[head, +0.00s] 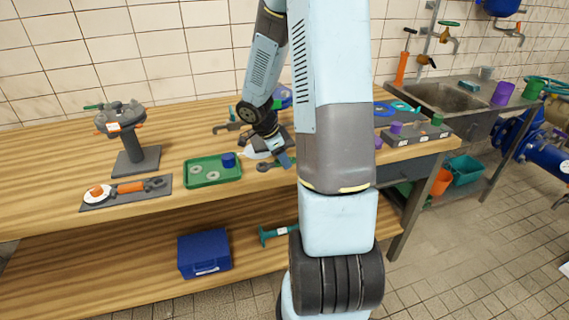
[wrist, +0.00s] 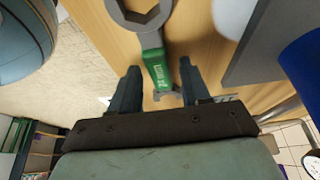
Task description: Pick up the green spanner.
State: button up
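The green spanner (wrist: 158,72) lies on the wooden bench, with a grey ring end at the top of the wrist view and a green grip below it. Its grey end (head: 265,166) also shows in the head view, just right of the green tray; the rest is hidden by my arm. My gripper (wrist: 157,82) is open, with one finger on each side of the green grip and a gap on both sides. I cannot tell how far above the bench the fingertips are. In the head view my gripper (head: 283,158) is at the bench's front part, partly hidden.
A green tray (head: 213,180) with washers and a blue cup is left of the spanner. Further left are a grey board (head: 98,204) with an orange-handled tool and a vise on a stand (head: 136,162). A sink (head: 442,97) is at the right.

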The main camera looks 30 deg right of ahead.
grip_shut()
dwell(0.5)
